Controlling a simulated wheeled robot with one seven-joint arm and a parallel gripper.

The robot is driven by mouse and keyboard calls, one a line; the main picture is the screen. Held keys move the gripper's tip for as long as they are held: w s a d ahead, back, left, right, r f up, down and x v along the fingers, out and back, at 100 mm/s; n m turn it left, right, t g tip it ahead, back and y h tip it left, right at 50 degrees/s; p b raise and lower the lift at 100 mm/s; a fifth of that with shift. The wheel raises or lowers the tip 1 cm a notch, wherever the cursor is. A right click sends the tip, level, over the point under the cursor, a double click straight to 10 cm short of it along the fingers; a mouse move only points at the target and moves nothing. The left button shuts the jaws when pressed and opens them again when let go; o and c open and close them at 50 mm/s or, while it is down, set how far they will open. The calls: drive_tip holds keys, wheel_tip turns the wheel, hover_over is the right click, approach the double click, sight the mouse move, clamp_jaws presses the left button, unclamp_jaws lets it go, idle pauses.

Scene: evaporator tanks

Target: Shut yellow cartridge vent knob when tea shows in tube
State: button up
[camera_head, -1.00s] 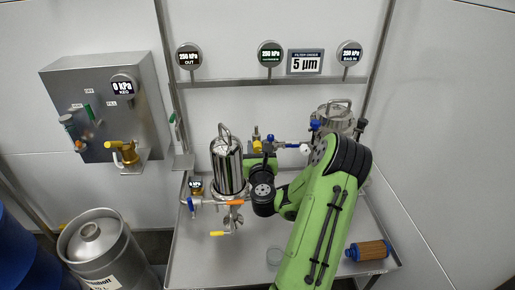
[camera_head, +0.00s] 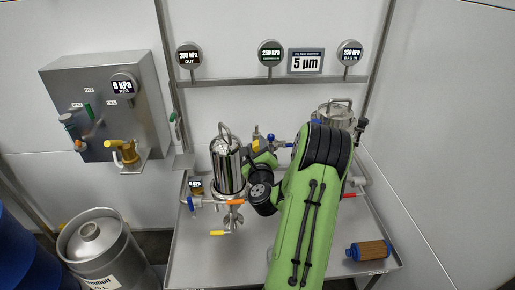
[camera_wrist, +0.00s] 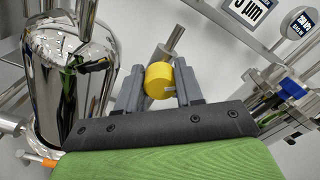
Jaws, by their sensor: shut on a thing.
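The yellow vent knob (camera_wrist: 158,80) shows in the wrist view between the two grey fingers of my gripper (camera_wrist: 160,88), which is shut on it. The knob sits at the end of a metal stem. The polished cartridge housing (camera_head: 227,165) stands upright on the table; in the wrist view it fills the left side (camera_wrist: 65,80). In the head view my green arm hides the gripper's fingertips and most of the knob. I cannot make out the tube or any tea in it.
A second steel housing (camera_head: 335,115) stands behind my arm at the right. Valves with orange (camera_head: 236,201) and yellow (camera_head: 217,233) handles stick out below the polished housing. A keg (camera_head: 95,245) stands at the left.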

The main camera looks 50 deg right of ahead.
drive_tip(key=n, duration=0.5)
drive_tip(key=shift+w+a+n+b, duration=0.1)
drive_tip(key=shift+n+b, duration=0.2)
drive_tip(key=n, duration=0.4)
drive_tip(key=shift+f+n+b, duration=0.1)
drive_tip(key=shift+n+b, duration=0.2)
drive_tip(key=o, duration=1)
